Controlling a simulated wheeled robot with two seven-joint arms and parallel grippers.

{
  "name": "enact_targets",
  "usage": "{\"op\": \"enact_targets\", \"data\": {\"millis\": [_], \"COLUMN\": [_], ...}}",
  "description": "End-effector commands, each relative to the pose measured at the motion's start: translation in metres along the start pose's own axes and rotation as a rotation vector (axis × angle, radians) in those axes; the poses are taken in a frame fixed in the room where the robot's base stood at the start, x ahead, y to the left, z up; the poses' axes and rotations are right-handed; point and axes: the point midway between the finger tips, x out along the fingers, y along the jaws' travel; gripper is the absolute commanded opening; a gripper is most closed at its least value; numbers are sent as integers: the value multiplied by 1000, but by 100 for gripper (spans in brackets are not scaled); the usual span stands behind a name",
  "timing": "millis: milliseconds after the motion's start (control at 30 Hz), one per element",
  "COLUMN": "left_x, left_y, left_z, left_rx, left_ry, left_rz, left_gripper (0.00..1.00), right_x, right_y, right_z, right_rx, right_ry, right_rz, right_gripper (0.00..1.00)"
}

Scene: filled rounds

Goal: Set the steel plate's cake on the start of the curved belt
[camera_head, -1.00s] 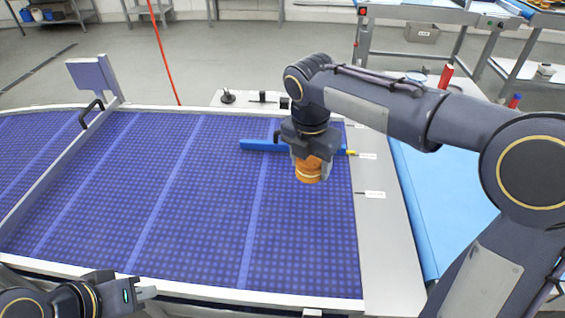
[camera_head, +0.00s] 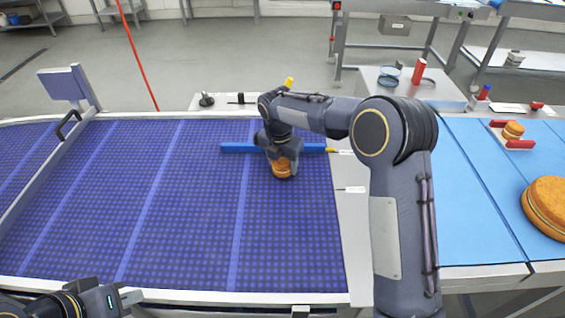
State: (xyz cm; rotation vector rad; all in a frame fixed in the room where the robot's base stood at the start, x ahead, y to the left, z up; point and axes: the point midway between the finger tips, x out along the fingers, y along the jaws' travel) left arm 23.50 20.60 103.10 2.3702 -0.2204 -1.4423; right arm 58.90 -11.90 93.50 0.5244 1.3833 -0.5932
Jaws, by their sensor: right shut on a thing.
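A small orange-brown layered cake (camera_head: 282,170) is held in my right gripper (camera_head: 284,162), low over the curved blue belt (camera_head: 190,215) near its right end. The fingers hide part of the cake. I cannot tell whether its underside touches the belt. The cake is just in front of a bright blue bar (camera_head: 236,148) that lies across this end. My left gripper (camera_head: 130,297) is at the lower left by the belt's near edge, away from the cake. Its finger gap does not show clearly. I cannot make out a steel plate.
A metal strip (camera_head: 352,215) borders the belt's right end. On the light blue belt (camera_head: 465,190) at right are a large cake (camera_head: 548,205) and a small cake (camera_head: 513,130) between red blocks. A red bottle (camera_head: 419,71) stands behind. The curved belt's middle is clear.

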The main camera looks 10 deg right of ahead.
Motion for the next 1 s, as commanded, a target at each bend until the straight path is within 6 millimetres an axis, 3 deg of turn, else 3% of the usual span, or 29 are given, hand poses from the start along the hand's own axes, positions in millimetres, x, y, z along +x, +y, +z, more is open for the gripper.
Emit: {"op": "enact_targets", "data": {"millis": [433, 467, 600, 1000], "left_x": [1, 1, 1, 0], "left_y": [-1, 0, 0, 0], "left_z": [1, 0, 0, 0], "left_rx": [0, 0, 0, 0], "left_ry": [0, 0, 0, 0], "left_rz": [0, 0, 0, 0], "left_gripper": [0, 0, 0, 0], "right_x": [11, 10, 10, 0], "right_y": [0, 0, 0, 0], "right_z": [-1, -1, -1, 0], "right_rx": [0, 0, 0, 1], "right_ry": [-1, -1, -1, -3], "right_rz": [1, 1, 1, 4], "right_gripper": [46, 60, 78, 78]}}
